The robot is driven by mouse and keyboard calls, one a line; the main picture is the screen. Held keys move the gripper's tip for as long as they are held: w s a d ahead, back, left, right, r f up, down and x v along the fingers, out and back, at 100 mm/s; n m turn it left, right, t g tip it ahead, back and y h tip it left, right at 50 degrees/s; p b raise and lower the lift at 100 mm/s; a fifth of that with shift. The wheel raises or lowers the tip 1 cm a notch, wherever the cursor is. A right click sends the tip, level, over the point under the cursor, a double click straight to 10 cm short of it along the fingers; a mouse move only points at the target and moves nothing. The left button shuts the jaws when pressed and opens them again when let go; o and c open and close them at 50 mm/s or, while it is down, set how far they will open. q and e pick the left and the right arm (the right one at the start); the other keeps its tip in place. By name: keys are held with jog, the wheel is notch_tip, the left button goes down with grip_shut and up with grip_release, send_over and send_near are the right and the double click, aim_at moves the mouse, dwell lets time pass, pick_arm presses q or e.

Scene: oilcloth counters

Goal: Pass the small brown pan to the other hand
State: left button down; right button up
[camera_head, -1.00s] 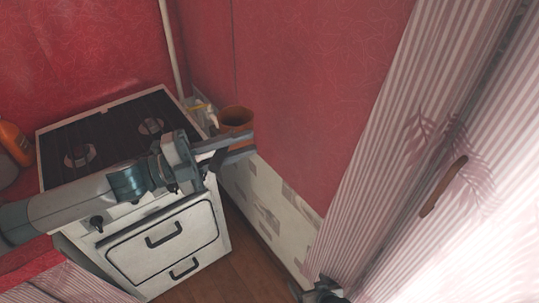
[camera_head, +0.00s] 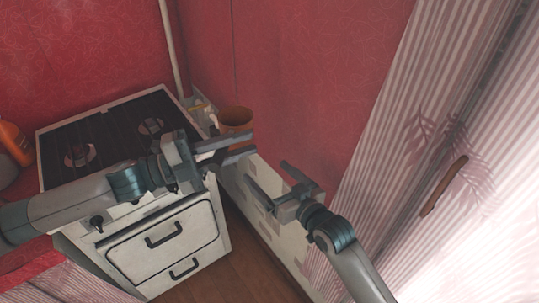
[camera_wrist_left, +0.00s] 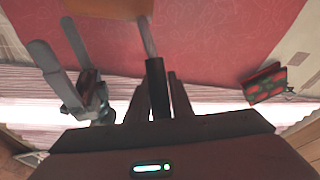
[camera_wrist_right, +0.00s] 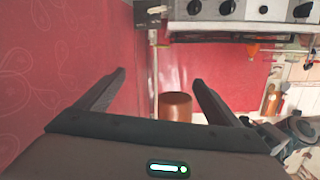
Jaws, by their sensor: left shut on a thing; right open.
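The small brown pan (camera_head: 235,117) is in the air just beyond the tips of my left gripper (camera_head: 248,146), right of the stove. In the left wrist view, its brown body (camera_wrist_left: 112,9) is at the top edge, and its thin handle runs down between the left fingers, which are shut on it. My right gripper (camera_head: 270,177) is open and empty, below and right of the pan. It also shows in the left wrist view (camera_wrist_left: 58,68). In the right wrist view, the pan (camera_wrist_right: 176,107) appears between the open fingers, apart from them.
A white stove (camera_head: 165,245) with dark burners stands behind and below my left arm. An orange bottle (camera_head: 14,142) is at the far left. A red wall (camera_head: 300,80) is close behind the pan, and a striped curtain (camera_head: 390,150) hangs at the right.

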aim_at(239, 129)
pick_arm(q)
jog(key=shift+r, duration=0.1)
pick_arm(e)
jog(key=s+r+n+y, duration=0.1)
jog(key=s+r, duration=0.3)
jog(key=r, duration=0.7)
jog(key=shift+a+r+n+t+y, duration=0.3)
jog(key=shift+n+t, duration=0.1)
jog(key=shift+n, duration=0.4)
jog(key=shift+w, duration=0.1)
jog(key=shift+x, duration=5.9)
jog(key=shift+f, duration=0.15)
jog(key=shift+c, duration=0.6)
jog(key=c, duration=1.5)
pick_arm(q)
jog(key=c, duration=1.6)
grip_release()
jog(key=shift+o, duration=0.6)
pick_arm(e)
jog(key=shift+r, duration=0.2)
